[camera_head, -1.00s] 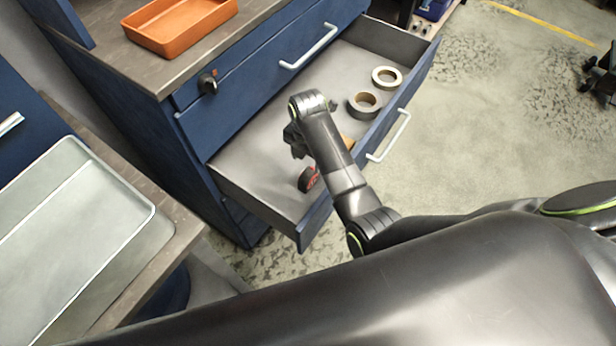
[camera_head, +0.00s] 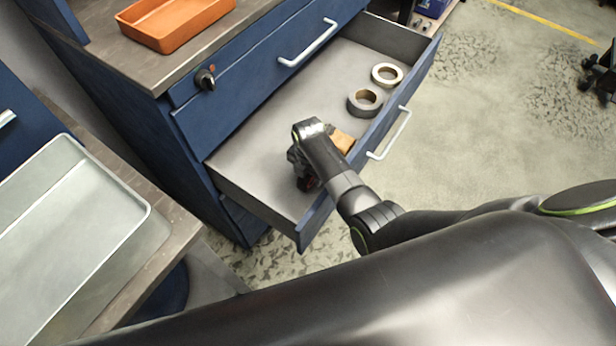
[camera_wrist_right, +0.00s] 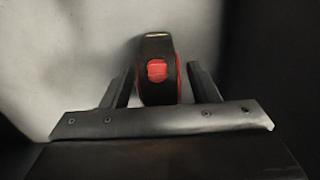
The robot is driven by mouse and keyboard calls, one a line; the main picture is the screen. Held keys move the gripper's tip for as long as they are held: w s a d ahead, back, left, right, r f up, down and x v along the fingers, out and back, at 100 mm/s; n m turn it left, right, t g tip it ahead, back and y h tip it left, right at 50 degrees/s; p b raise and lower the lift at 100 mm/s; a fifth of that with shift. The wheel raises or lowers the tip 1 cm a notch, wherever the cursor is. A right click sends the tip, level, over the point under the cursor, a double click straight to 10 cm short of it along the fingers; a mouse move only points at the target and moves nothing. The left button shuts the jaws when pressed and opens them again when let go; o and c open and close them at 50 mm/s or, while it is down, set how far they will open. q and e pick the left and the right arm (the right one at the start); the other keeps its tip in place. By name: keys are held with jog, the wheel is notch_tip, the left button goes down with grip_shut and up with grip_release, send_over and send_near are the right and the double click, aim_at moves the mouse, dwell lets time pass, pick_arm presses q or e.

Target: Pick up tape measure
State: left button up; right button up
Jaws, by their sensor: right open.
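The tape measure is black and red. In the right wrist view the tape measure (camera_wrist_right: 157,75) stands between the two fingers of my right gripper (camera_wrist_right: 160,85). The fingers are open, one on each side of it, with a narrow gap on the right; on the left I cannot tell if it touches. In the head view my right gripper (camera_head: 303,172) is low inside the open drawer (camera_head: 262,140), and only a dark red bit of the tape measure (camera_head: 308,184) shows beneath it. My left gripper is not in view.
A grey tape roll (camera_head: 365,102) and a pale tape roll (camera_head: 387,75) lie toward the drawer's far end. A tan block (camera_head: 342,141) is partly hidden behind my right arm. An orange tray (camera_head: 172,22) sits on the cabinet top; a grey tray (camera_head: 148,208) is at left.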

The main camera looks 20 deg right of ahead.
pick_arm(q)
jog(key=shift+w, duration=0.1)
pick_arm(e)
jog(key=shift+c, duration=1.2)
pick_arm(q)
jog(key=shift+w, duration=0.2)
pick_arm(e)
grip_shut()
jog(key=shift+r, duration=0.1)
